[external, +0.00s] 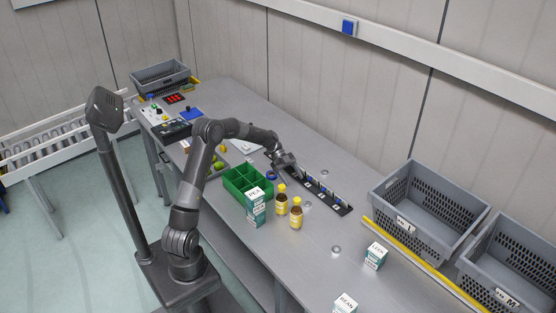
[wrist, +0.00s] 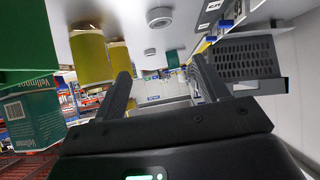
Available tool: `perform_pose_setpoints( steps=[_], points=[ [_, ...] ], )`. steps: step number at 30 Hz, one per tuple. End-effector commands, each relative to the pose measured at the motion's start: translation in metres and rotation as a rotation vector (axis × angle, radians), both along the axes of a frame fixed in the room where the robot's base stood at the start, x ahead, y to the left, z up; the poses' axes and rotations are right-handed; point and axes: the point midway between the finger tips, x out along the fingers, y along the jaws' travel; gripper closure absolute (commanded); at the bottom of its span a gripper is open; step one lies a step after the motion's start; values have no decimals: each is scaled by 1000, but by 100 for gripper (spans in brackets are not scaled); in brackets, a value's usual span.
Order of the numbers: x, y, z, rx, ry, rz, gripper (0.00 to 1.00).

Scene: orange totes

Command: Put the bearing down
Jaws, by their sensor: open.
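Small silvery bearings lie flat on the grey table: one beside the black strip (external: 325,173), one near the bottles (external: 307,205) and one further toward the front right (external: 336,249). Two ring-shaped bearings also show in the wrist view, a nearer one (wrist: 158,17) and a farther one (wrist: 150,52). My gripper (external: 287,163) is above the table at the far end of the black strip. In the wrist view its fingers (wrist: 163,85) are apart, with nothing held between them. I cannot tell which bearing is the task's one.
A green divided bin (external: 262,183), a PEA box (external: 256,208) and two yellow-labelled bottles (external: 281,203) (external: 296,215) stand near my arm. A LEEK box (external: 375,256) and grey totes (external: 410,226) (external: 487,271) are at right. Table between the bottles and the LEEK box is mostly clear.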

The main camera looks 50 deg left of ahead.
Motion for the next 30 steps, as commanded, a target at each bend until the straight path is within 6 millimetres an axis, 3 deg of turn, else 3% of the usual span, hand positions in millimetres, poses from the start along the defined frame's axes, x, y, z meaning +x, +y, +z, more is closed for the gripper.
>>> perform_pose_setpoints(
  steps=[3, 30],
  points=[
    [0, -1, -22, -1, 1, -1, 33],
    [6, -85, -88, 1, 0, -2, 33]
  ],
)
